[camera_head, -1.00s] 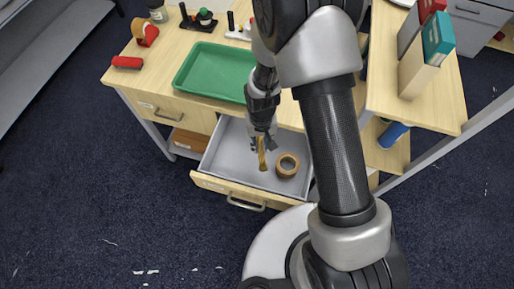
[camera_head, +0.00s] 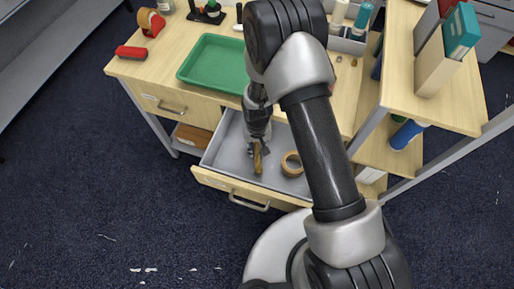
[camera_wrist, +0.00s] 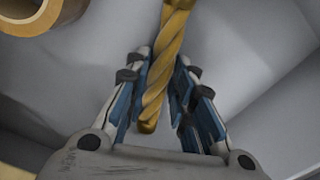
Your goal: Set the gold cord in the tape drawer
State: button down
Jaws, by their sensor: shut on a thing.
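The gold cord (camera_head: 258,160) is a short twisted length held upright in my gripper (camera_head: 257,148). In the wrist view the gold cord (camera_wrist: 168,60) lies between the two blue-padded fingers of my gripper (camera_wrist: 160,98), which are shut on it. The tape drawer (camera_head: 224,162) is pulled open below the table top, grey inside with a wooden front. The cord is over or inside the drawer; I cannot tell whether it touches the floor. A brown tape roll (camera_head: 292,164) lies in the drawer to the right of the cord; the tape roll (camera_wrist: 40,15) also shows at the wrist view's upper left.
A green tray (camera_head: 213,62) lies on the table above the drawer. A red stapler-like object (camera_head: 131,52) and a tape dispenser (camera_head: 151,22) are at the left. A raised shelf (camera_head: 405,85) with binders stands at the right. The drawer's left part is bare.

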jog(key=shift+r, duration=0.1)
jog(key=c, duration=1.4)
grip_release()
jog(key=shift+o, duration=0.2)
notch_tip(320, 180, up, 12)
jog(key=p, duration=0.4)
notch_tip(320, 180, up, 10)
jog(key=f, duration=0.1)
send_over(257, 149)
jog(key=d, duration=0.2)
jog(key=s+d+r+t, duration=0.1)
jog(key=s+d+r, duration=0.1)
jog(key=r, duration=0.5)
jog(key=s+d+r+t, duration=0.1)
jog(key=s+d+r, duration=0.15)
jog(key=r, duration=0.35)
jog(key=s+d+r+t, duration=0.1)
jog(key=s+d+r, duration=0.2)
jog(key=s+r, duration=0.2)
jog(key=s+d+r+t, duration=0.1)
jog(key=s+d+r, duration=0.2)
jog(key=s+r, duration=0.3)
jog(key=s, duration=0.4)
jog(key=shift+s+d+r+t, duration=0.15)
jog(key=shift+s+d+t, duration=0.1)
jog(key=shift+t, duration=0.05)
